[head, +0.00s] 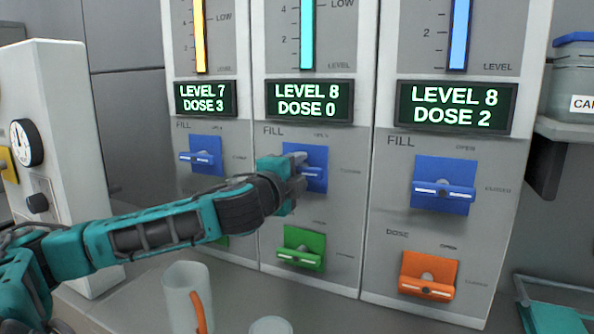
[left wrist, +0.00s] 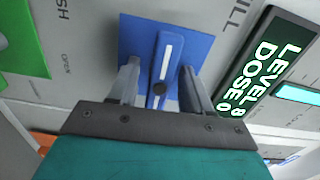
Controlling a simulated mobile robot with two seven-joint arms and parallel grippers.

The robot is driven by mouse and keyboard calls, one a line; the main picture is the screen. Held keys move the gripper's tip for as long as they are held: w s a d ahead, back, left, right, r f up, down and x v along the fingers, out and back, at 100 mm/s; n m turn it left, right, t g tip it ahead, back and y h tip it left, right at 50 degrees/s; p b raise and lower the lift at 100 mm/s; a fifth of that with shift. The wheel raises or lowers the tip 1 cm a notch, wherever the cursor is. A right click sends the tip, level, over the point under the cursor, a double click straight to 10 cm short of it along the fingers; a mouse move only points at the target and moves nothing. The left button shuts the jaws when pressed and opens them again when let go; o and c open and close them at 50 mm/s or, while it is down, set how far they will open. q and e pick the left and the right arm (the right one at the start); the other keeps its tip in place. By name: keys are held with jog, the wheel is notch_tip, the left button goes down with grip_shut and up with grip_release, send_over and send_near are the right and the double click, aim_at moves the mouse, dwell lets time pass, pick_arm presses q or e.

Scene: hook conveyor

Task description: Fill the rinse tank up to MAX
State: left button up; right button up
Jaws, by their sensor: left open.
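Three dispenser columns stand side by side. The middle display (head: 309,101) reads LEVEL 8, DOSE 0, below a teal level gauge (head: 307,35) whose top is cut off. No tank name or MAX mark shows. My left gripper (head: 297,178) is at the middle column's blue FILL lever, largely hiding it in the head view. In the left wrist view my open left gripper (left wrist: 160,85) has one finger on each side of the blue lever (left wrist: 163,60), against its blue plate (left wrist: 135,40). Small gaps show beside the lever. My right gripper is not in view.
The left display (head: 206,98) reads LEVEL 7, DOSE 3; the right display (head: 456,106) reads LEVEL 8, DOSE 2. Below are a green lever (head: 301,250) and an orange lever (head: 428,278).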

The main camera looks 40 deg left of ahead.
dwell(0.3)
pick_arm(q)
grip_shut()
jog(key=shift+n, duration=1.1)
jog(key=shift+n+p, duration=0.35)
jog(key=shift+n, duration=1.15)
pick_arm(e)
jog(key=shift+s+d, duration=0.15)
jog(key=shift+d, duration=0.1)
pick_arm(q)
grip_release()
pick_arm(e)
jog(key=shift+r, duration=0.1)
